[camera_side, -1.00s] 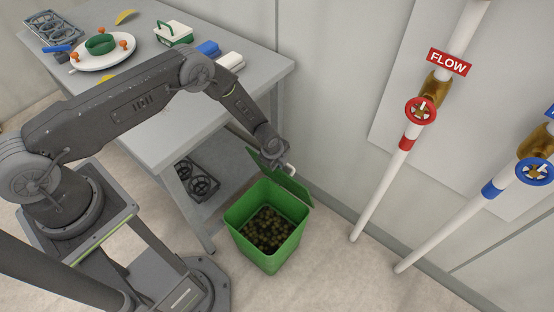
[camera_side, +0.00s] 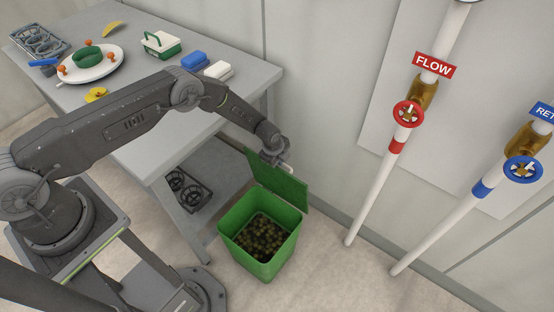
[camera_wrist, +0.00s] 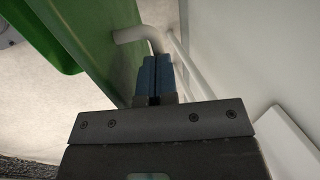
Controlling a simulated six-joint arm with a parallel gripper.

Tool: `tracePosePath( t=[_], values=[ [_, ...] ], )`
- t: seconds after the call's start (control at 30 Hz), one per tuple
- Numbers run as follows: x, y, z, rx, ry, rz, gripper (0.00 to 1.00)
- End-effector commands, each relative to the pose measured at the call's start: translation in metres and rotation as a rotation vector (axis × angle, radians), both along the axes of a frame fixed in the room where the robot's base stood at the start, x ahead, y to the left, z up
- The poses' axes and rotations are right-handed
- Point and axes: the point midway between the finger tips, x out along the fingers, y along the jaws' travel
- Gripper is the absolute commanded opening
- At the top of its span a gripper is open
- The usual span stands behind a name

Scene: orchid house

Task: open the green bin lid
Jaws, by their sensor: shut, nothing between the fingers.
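The green bin (camera_side: 246,238) stands on the floor beside the bench, open at the top, with dark brownish lumps inside. Its green lid (camera_side: 284,188) is swung up and stands steeply at the back edge, on the wall side. My gripper (camera_side: 287,168) is at the lid's upper part. In the wrist view the blue-padded fingers (camera_wrist: 155,72) are closed together with nothing between them. A pale bent handle (camera_wrist: 133,35) on the lid (camera_wrist: 88,38) passes just beyond the fingertips. Whether they touch it is unclear.
The grey bench (camera_side: 180,140) stands left of the bin, holding a white plate (camera_side: 88,70), a green-and-white caddy (camera_side: 160,45) and blue and white blocks. Pipes with a red valve wheel (camera_side: 408,114) and a blue one (camera_side: 523,170) run along the wall to the right.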

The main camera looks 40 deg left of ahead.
Motion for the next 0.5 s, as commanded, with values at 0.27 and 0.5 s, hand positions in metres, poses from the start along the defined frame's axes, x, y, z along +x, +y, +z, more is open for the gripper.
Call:
tracePosePath(
  t=[0.27, 0.5],
  values=[
    [-0.001, 0.000, 0.017, 0.000, -0.001, 0.000, 0.00],
    [-0.006, -0.001, 0.060, 0.000, -0.003, 0.000, 0.00]
  ],
)
